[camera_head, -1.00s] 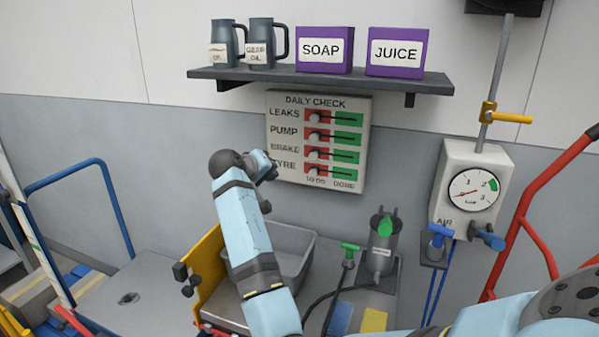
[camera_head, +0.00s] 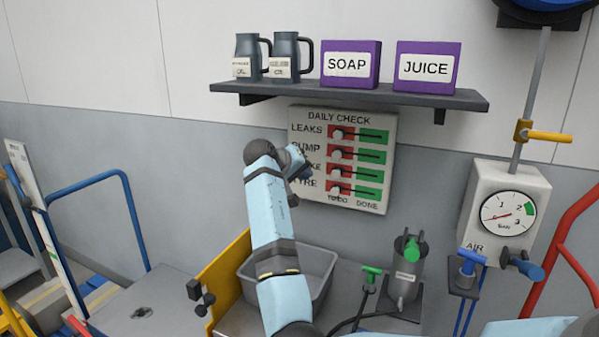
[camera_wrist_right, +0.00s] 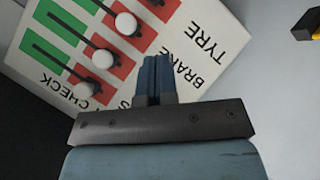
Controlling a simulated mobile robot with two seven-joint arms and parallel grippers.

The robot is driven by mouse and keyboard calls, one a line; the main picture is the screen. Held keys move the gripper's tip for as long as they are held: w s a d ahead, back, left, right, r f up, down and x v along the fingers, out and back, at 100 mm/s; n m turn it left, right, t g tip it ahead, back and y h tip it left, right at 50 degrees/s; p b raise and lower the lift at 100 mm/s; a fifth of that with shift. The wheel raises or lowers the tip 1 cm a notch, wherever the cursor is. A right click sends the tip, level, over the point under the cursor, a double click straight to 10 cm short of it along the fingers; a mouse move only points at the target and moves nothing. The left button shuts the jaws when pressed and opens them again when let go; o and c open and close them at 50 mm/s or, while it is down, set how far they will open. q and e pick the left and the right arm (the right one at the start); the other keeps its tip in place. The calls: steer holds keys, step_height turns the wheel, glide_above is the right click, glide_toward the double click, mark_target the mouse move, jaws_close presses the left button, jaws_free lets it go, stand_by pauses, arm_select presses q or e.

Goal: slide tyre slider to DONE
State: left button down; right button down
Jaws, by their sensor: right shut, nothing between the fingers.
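The DAILY CHECK board (camera_head: 343,120) hangs on the wall below the shelf, with four slider rows. The tyre slider knob (camera_head: 335,190) is in the lowest row, at the red TO DO end; the green DONE end is to its right. My right gripper (camera_head: 303,164) is in front of the board's left edge, covering part of the row labels. Its fingers (camera_wrist_right: 155,68) are shut and empty, apart from the knobs. My left gripper is out of view.
A shelf (camera_head: 350,97) with jugs and purple boxes juts out above the board. The air gauge (camera_head: 507,213) is to the right.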

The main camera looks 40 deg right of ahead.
glide_toward(333, 186)
steer(key=w+d, duration=0.2)
steer(key=d, duration=0.1)
steer(key=shift+s+d+f, duration=0.2)
steer(key=shift+s+f, duration=0.2)
steer(key=shift+f, duration=0.2)
steer(key=shift+s+d+f, duration=0.2)
steer(key=shift+s+f, duration=0.2)
steer(key=shift+f, duration=0.2)
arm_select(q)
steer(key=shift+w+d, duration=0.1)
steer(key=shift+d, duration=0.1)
arm_select(e)
steer(key=shift+s+d+f, duration=0.25)
steer(key=shift+s+f, duration=0.05)
steer(key=shift+f, duration=0.05)
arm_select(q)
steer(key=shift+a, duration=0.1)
